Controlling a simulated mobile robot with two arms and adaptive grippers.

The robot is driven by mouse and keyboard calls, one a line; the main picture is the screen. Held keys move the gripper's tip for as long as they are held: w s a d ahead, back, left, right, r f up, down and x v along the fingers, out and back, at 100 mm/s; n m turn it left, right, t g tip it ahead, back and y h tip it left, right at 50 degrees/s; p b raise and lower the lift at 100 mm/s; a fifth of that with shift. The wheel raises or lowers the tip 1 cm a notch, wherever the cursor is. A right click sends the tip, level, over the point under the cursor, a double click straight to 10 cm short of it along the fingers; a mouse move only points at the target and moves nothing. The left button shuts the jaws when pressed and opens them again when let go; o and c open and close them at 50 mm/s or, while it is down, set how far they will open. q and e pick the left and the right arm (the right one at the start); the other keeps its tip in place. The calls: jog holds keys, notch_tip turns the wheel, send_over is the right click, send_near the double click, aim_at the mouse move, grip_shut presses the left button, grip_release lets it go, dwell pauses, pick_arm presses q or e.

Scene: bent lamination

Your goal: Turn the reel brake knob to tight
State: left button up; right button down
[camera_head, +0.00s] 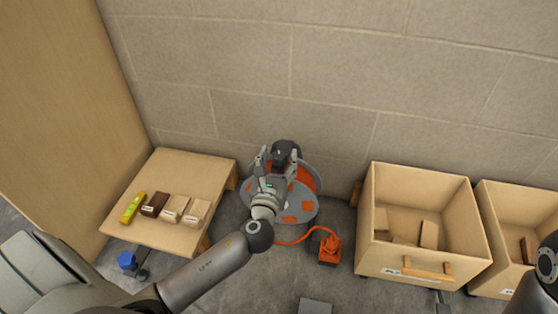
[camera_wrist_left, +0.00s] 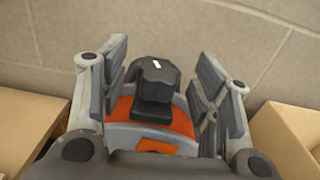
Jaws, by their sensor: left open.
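The cable reel (camera_head: 299,207) stands near the wall, with grey discs and orange panels. Its black brake knob (camera_head: 286,147) sits at the top. In the left wrist view the knob (camera_wrist_left: 156,80) is faceted, with a short white mark on its top, and its black mount (camera_wrist_left: 152,112) is below it. My left gripper (camera_head: 277,160) is open in front of the reel. In the wrist view its two fingers (camera_wrist_left: 163,72) stand on either side of the knob, with visible gaps. The reel's lower part is partly hidden by my left gripper. My right gripper is out of view.
A low wooden table (camera_head: 170,168) at left carries a yellow level (camera_head: 132,208) and several small blocks. An orange cable runs to an orange plug box (camera_head: 329,249) on the floor. Wooden bins (camera_head: 420,180) stand at right. A stone wall (camera_head: 300,70) is close behind the reel.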

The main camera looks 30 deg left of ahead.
pick_arm(q)
jog(key=shift+w+a, duration=0.2)
jog(key=shift+w, duration=0.35)
jog(key=c, duration=1)
jog(key=shift+c, duration=0.2)
